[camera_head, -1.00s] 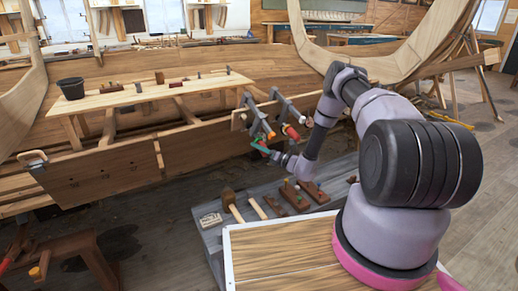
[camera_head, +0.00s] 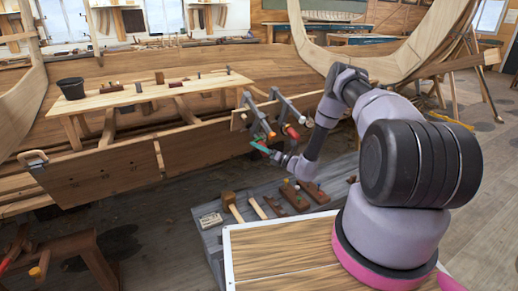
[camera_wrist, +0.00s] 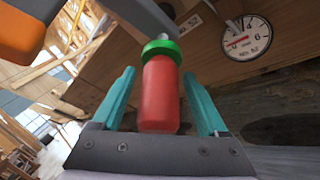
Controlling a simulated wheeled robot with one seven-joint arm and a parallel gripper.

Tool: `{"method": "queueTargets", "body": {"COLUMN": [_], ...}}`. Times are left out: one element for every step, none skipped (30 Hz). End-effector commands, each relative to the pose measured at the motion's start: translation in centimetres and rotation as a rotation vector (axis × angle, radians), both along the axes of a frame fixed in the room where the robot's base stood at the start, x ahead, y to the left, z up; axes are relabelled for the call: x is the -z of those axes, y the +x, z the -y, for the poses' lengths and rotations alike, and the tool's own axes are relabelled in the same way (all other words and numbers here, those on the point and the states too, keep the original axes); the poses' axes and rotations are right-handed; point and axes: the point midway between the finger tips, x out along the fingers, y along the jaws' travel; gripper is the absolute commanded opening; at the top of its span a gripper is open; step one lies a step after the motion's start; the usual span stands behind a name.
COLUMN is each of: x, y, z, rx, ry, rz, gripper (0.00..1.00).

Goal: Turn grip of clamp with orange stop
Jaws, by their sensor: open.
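In the head view, two grey bar clamps hang on the plank at the hull's near side. The left clamp's orange stop (camera_head: 270,134) is at its bar's lower end; the right clamp (camera_head: 288,108) has a red end. My gripper (camera_head: 259,147) is at the left clamp's lower end. In the wrist view, a red grip (camera_wrist: 161,95) with a green collar (camera_wrist: 162,48) stands between the teal fingers of my gripper (camera_wrist: 162,92). The fingers are open, one on each side of it, with visible gaps. The orange stop (camera_wrist: 20,38) fills the upper left corner.
A round dial (camera_wrist: 247,38) with a red needle is on the wood at upper right of the wrist view. A grey bench (camera_head: 215,236) below my arm holds a mallet (camera_head: 231,204) and other tools. A black bucket (camera_head: 71,88) stands on the plank bench behind.

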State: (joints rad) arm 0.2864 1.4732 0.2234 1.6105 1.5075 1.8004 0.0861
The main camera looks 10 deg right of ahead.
Motion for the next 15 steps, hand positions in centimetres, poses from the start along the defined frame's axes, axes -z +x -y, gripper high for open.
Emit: {"method": "queueTargets", "body": {"x": [0.1, 0.1, 0.2, 0.3, 0.4, 0.5, 0.6, 0.7, 0.8, 0.9, 1.0, 1.1, 1.1, 1.2, 1.3], "y": [-0.2, -0.4, -0.7, -1.0, -1.4, -1.9, -2.4, -2.8, -3.4, -3.8, -4.2, -4.7, -5.1, -5.5, -5.9], "z": [0.3, 0.5, 0.9, 1.2, 1.6, 2.2, 2.6, 3.1, 3.7, 4.1, 4.6, 5.1, 5.5, 5.8, 6.3], "rx": [0.002, 0.003, 0.003, 0.003, 0.003, 0.005, 0.004, 0.006, 0.004, 0.005, 0.005, 0.005, 0.004, 0.004, 0.005], "ry": [0.001, 0.000, 0.000, 0.001, 0.000, 0.001, 0.001, 0.002, 0.001, 0.002, 0.001, 0.001, 0.000, 0.001, 0.002], "rz": [-0.001, -0.002, -0.003, -0.004, -0.003, -0.003, -0.004, -0.004, -0.003, -0.003, -0.004, -0.003, -0.002, -0.003, -0.003], "gripper": [0.77, 0.77, 0.77, 0.77, 0.77, 0.77, 0.77, 0.77, 0.77, 0.77, 0.77, 0.77, 0.77, 0.77, 0.77]}}
